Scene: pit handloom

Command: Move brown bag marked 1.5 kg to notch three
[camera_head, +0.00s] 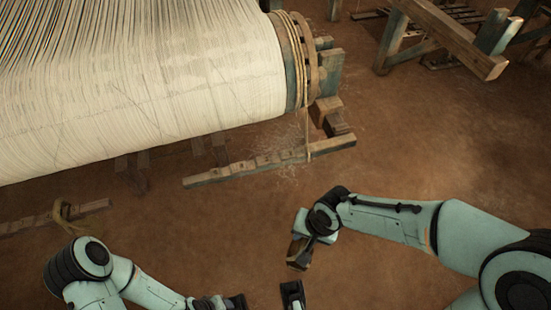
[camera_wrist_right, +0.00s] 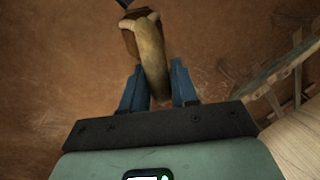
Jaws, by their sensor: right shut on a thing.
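My right gripper (camera_head: 303,243) is shut on a brown bag (camera_head: 298,252). In the right wrist view the tan neck or loop of the brown bag (camera_wrist_right: 150,60) runs between the two blue fingers (camera_wrist_right: 158,88), with the darker body beyond. No weight mark can be read. The notched wooden lever (camera_head: 235,172) lies ahead of the right gripper, under the beam's end, apart from the bag. Its separate notches are small.
The warp beam (camera_head: 150,90) with cream threads fills the upper left. A rope (camera_head: 307,125) hangs from its end to the lever. Another wooden bar (camera_head: 30,224) with a rope loop lies at left. A wooden frame (camera_head: 450,40) stands upper right. Brown floor at right is clear.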

